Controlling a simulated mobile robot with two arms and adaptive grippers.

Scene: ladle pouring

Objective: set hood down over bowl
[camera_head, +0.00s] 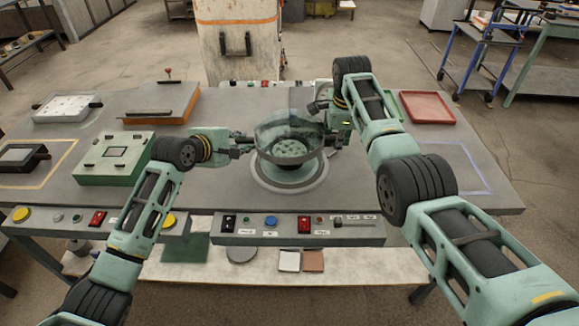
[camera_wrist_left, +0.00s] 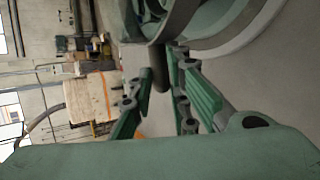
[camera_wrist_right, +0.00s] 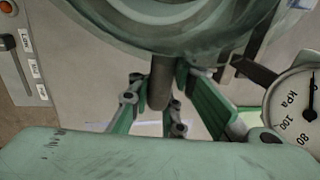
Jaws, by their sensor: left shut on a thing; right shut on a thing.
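The clear, greenish hood (camera_head: 288,131) is over the round bowl (camera_head: 290,171) at the table's middle. Perforated green parts show through its wall. I cannot tell whether its lower rim touches the bowl or hangs just above it. My left gripper (camera_head: 243,149) is shut on a dark handle at the hood's left side; this handle also shows in the left wrist view (camera_wrist_left: 160,76). My right gripper (camera_head: 327,137) is shut on the handle at the right, and that handle shows between the fingers in the right wrist view (camera_wrist_right: 160,82).
A pale ring (camera_head: 290,186) surrounds the bowl's base. A pressure gauge (camera_wrist_right: 296,104) is close to my right gripper. A green box (camera_head: 115,158) stands left, a red tray (camera_head: 428,107) back right, and a control panel (camera_head: 300,228) along the front edge.

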